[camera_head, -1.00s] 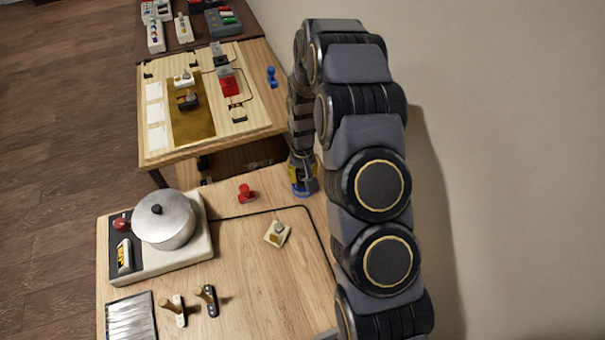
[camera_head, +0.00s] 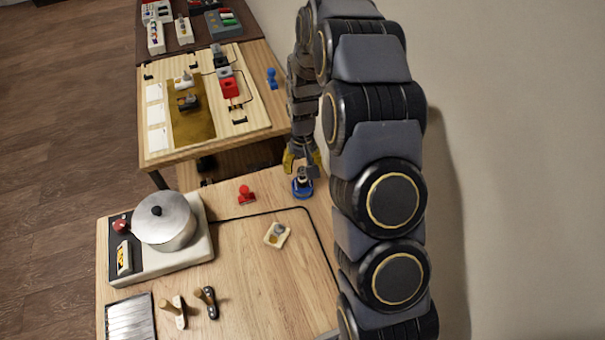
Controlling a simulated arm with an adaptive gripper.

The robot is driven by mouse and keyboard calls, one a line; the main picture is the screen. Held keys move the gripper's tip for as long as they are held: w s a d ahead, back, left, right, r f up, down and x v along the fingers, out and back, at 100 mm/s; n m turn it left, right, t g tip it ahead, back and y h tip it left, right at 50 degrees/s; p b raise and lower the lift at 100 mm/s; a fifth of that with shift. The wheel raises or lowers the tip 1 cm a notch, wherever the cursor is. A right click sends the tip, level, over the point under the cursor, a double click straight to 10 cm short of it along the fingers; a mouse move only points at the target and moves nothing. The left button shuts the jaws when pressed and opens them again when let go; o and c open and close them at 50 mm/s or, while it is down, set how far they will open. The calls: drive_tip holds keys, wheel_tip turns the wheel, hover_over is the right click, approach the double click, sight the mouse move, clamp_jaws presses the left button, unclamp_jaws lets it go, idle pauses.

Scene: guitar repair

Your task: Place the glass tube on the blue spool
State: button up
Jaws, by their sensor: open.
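A round blue piece (camera_head: 302,189), which looks like the blue spool, stands at the back right of the near table. A small dark and pale part sits on top of it; I cannot tell whether this is the glass tube. My gripper (camera_head: 303,163), with yellow fingertips, is just above this blue piece, pointing down. Its fingers are apart and nothing shows held between them. I cannot make out a clear glass tube anywhere else.
A red stamp-like piece (camera_head: 246,195) stands left of the blue piece. A pale block (camera_head: 277,235) lies in front. A metal pot (camera_head: 164,221) sits on a hot plate at left. Another blue piece (camera_head: 272,77) is on the far table.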

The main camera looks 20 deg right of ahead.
sight(302, 168)
wheel_tip(302, 168, up, 7)
drive_tip(key=shift+r, duration=0.15)
drive_tip(key=s+a+r+n, duration=0.2)
drive_tip(key=s+a+r, duration=0.3)
drive_tip(key=s+r, duration=0.65)
drive_tip(key=s+a+r+g, duration=0.1)
drive_tip(key=s+r, duration=0.2)
drive_tip(key=s, duration=1.4)
drive_tip(key=shift+s+a+n+g, duration=0.2)
drive_tip(key=shift+s+n+g, duration=0.2)
